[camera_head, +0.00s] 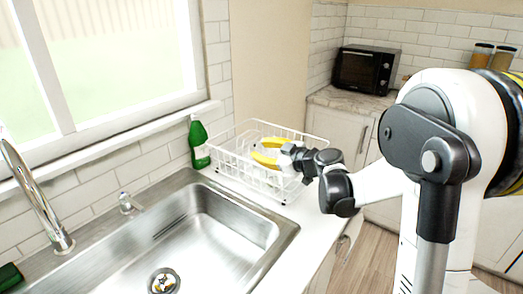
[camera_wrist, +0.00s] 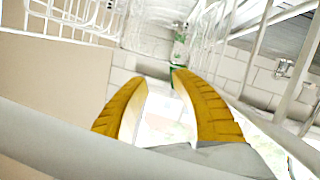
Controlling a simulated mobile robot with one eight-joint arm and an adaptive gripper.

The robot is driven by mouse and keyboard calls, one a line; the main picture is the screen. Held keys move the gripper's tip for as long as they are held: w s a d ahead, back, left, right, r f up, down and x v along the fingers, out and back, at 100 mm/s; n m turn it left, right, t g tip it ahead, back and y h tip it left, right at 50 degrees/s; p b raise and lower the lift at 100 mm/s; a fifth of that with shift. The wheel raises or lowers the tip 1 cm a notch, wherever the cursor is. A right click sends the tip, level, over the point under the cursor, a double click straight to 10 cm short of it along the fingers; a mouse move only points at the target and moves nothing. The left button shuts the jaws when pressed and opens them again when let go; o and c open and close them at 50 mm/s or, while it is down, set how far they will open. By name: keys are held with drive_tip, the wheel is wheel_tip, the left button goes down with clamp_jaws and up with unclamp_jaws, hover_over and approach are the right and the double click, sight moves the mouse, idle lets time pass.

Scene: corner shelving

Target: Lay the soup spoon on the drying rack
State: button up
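The drying rack (camera_head: 238,170) is a white wire basket on the counter to the right of the sink. My gripper (camera_head: 261,149), with yellow fingers, is at the rack, its fingertips over or inside the basket; I cannot tell the exact height. In the wrist view the two fingers of my gripper (camera_wrist: 161,82) stand apart, with nothing visible held between them. White rack wires show at the upper left and the right of that view. I cannot make out the soup spoon in either view.
A green bottle (camera_head: 198,143) stands left of the rack against the tiled wall. The steel sink (camera_head: 205,235) with a tap (camera_head: 40,205) is in front. A black toaster oven (camera_head: 364,69) sits on the far counter, with jars (camera_head: 481,56) to its right.

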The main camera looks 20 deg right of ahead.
drive_tip(key=v, duration=1.2)
idle(0.5)
